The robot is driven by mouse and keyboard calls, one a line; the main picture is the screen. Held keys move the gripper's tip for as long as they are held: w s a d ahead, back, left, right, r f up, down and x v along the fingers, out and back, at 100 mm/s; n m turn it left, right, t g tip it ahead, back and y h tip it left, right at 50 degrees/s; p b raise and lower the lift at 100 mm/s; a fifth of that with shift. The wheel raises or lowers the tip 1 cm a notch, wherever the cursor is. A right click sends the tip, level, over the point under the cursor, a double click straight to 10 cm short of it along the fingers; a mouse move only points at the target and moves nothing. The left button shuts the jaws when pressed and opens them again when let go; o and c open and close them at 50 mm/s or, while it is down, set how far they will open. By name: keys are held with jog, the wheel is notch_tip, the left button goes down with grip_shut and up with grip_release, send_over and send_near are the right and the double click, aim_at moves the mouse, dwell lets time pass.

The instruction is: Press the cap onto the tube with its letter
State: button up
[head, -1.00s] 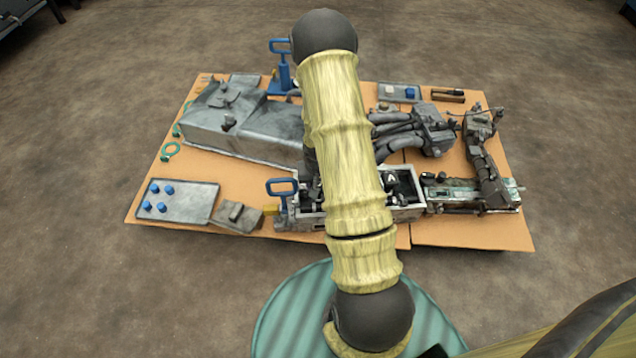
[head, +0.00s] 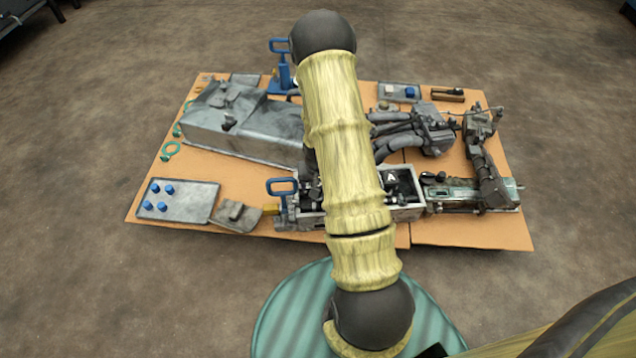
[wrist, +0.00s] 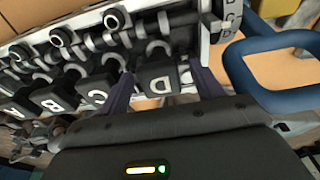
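In the wrist view my gripper (wrist: 167,75) has its two dark purple fingers apart, one on each side of a dark block with a white letter D (wrist: 165,82). I cannot tell whether they touch it. Similar lettered blocks run to the left: C (wrist: 97,97), B (wrist: 50,105) and A at the picture's edge. In the head view my arm hides the gripper and part of the open grey housing (head: 407,212).
A tray (head: 205,205) with several blue pieces lies at front left. A blue-handled tool (head: 282,187) stands left of the housing; a blue loop (wrist: 270,95) is close right of my gripper. A big grey casing (head: 240,125) lies behind. Floor around the board is clear.

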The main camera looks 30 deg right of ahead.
notch_tip(320, 180, up, 17)
jog(key=s+a+p, duration=0.1)
jog(key=s+p, duration=0.1)
jog(key=p, duration=0.6)
jog(key=shift+s+r, duration=0.15)
jog(key=shift+s, duration=0.05)
jog(key=s+a+r+n+p, duration=0.2)
jog(key=s+a+r, duration=0.15)
jog(key=r, duration=0.35)
jog(key=s+a+r+n+t+p, duration=0.1)
jog(key=s+a+r+p, duration=0.15)
jog(key=a+r, duration=0.4)
jog(key=s+a+r+n+p, duration=0.2)
jog(key=s+a+r, duration=0.15)
jog(key=r, duration=0.55)
notch_tip(320, 180, up, 37)
jog(key=d+p, duration=0.1)
jog(key=p, duration=3.5)
jog(key=shift+s+f+y, duration=0.2)
jog(key=shift+y, duration=0.2)
